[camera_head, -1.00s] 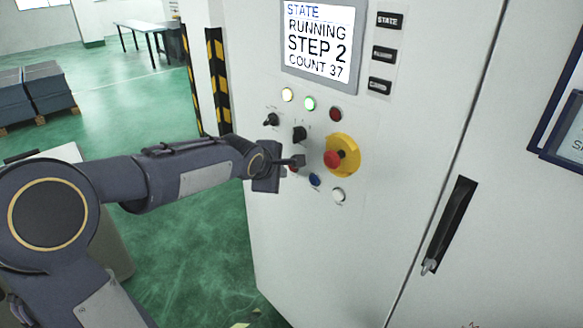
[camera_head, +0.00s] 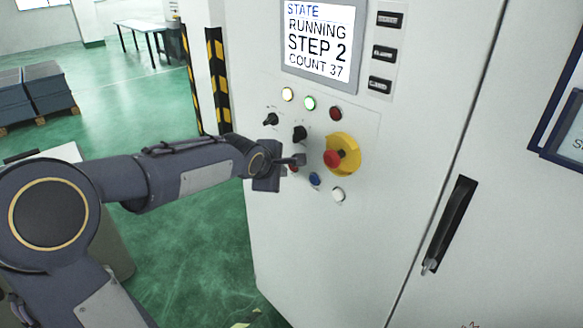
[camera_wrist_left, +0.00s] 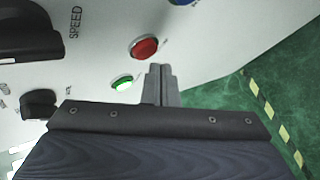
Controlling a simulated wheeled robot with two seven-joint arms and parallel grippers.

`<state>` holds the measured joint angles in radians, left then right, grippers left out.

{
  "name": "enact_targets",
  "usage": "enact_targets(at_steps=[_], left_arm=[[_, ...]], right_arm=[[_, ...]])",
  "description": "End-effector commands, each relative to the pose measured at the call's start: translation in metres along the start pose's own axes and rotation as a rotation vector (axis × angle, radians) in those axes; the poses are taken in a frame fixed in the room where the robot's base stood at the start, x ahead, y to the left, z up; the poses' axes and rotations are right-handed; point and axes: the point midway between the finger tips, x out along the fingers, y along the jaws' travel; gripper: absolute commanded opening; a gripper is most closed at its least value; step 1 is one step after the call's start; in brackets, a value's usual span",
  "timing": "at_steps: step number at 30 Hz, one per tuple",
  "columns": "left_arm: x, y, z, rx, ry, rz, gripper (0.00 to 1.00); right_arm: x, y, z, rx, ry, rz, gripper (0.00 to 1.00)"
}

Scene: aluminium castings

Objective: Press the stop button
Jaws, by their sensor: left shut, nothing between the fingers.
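A red push button (camera_wrist_left: 144,47) sits on the white cabinet panel in the left wrist view. In the head view only a sliver of the red button (camera_head: 293,169) shows, the rest hidden behind my left gripper. My left gripper (camera_head: 300,159) is shut and empty, its fingers pointing at the panel. In the left wrist view its fingertips (camera_wrist_left: 160,70) appear just below the red button, with a lit green button (camera_wrist_left: 122,83) to their left. I cannot tell whether the tips touch the panel. My right gripper is not in view.
A red mushroom button (camera_head: 335,159) on a yellow plate (camera_head: 345,146) is right of the gripper. Blue (camera_head: 315,179) and white (camera_head: 338,194) buttons sit below. A selector knob (camera_head: 299,133) is just above. The screen (camera_head: 319,41) reads RUNNING, STEP 2, COUNT 37.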

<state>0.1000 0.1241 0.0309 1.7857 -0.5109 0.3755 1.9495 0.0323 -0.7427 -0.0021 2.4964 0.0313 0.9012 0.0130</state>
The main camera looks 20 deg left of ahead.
Motion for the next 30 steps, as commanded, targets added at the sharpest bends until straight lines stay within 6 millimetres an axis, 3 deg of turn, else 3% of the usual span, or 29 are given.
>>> enact_targets(at_steps=[30], left_arm=[[0.0086, 0.0057, 0.006, 0.0, 0.0, 0.0, 0.0]], right_arm=[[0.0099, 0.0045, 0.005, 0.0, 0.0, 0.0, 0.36]])
